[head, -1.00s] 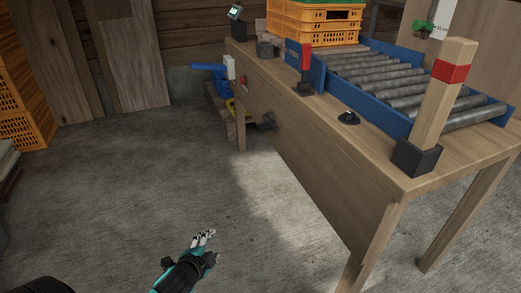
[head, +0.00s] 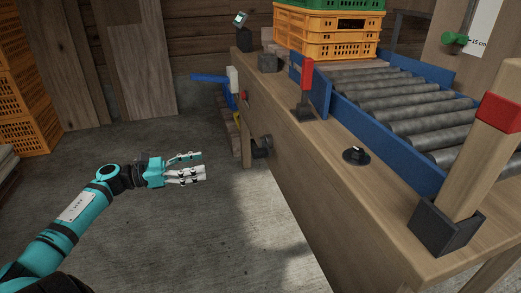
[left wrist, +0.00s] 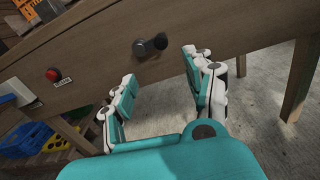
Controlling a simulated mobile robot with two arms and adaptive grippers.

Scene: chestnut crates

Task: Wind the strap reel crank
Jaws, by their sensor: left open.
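A dark crank-like fitting with a round knob (head: 262,147) sticks out from the near side of the wooden bench; I take it for the strap reel crank. It also shows in the left wrist view (left wrist: 150,46), beyond the gap between my fingers. My left gripper (head: 201,166) is open and empty, to the left of the crank and apart from it. In the left wrist view the two fingers (left wrist: 158,66) are spread. My right gripper is not in view.
The wooden bench (head: 305,190) carries a roller conveyor with blue rails (head: 378,140), a red-handled lever (head: 306,85), a post in a black socket (head: 447,226) and crates (head: 325,38). A red button (left wrist: 53,74) sits on its side. Concrete floor (head: 225,235) left of the bench is clear.

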